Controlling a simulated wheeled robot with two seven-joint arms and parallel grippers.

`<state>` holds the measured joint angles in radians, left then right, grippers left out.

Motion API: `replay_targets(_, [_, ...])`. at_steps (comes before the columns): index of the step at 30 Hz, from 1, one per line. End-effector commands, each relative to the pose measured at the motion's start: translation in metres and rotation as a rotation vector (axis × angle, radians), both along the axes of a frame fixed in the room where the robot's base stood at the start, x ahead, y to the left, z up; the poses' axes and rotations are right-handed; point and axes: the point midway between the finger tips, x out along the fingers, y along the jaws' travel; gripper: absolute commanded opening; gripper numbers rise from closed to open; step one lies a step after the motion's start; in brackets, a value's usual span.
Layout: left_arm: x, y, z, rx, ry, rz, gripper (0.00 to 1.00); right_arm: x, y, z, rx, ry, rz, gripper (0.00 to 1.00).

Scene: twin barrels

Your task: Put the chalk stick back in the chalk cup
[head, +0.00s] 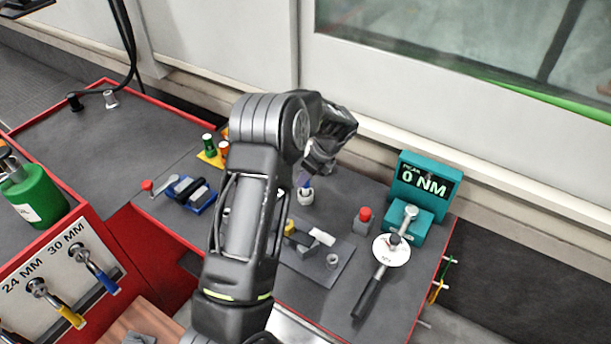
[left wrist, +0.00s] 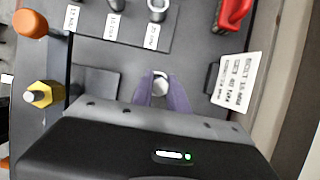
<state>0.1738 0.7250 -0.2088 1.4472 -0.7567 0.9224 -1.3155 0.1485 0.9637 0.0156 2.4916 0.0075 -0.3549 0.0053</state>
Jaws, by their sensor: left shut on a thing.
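My left gripper (head: 304,181) reaches down over the small white chalk cup (head: 306,196) at the back of the grey bench top. In the left wrist view its purple fingers (left wrist: 161,93) are closed in on a pale round thing, which I take to be the chalk stick (left wrist: 160,84) seen end-on. The fingertips are right at the cup's mouth in the head view. The stick's lower end is hidden, so I cannot tell how far it is inside the cup. My right gripper is not in view.
Right of the cup are a red-topped block (head: 363,218), a teal gauge (head: 424,185) reading 0 NM and a torque wrench (head: 374,287). To its left are a blue holder (head: 200,196) and a yellow stand (head: 211,156). A green bottle (head: 36,195) stands far left.

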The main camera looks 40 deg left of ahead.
Motion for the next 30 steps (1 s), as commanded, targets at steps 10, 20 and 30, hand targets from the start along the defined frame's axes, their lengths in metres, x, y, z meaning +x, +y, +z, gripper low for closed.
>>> replay_targets(10, [0.0, 0.0, -0.01, 0.0, 0.0, 0.0, 0.0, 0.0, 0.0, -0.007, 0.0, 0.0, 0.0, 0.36])
replay_targets(20, [0.0, 0.0, -0.018, 0.0, -0.001, 0.0, 0.0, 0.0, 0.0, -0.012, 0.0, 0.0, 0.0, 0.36])
replay_targets(30, [0.0, 0.0, -0.019, 0.0, -0.001, 0.0, 0.37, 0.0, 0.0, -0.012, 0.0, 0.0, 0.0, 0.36])
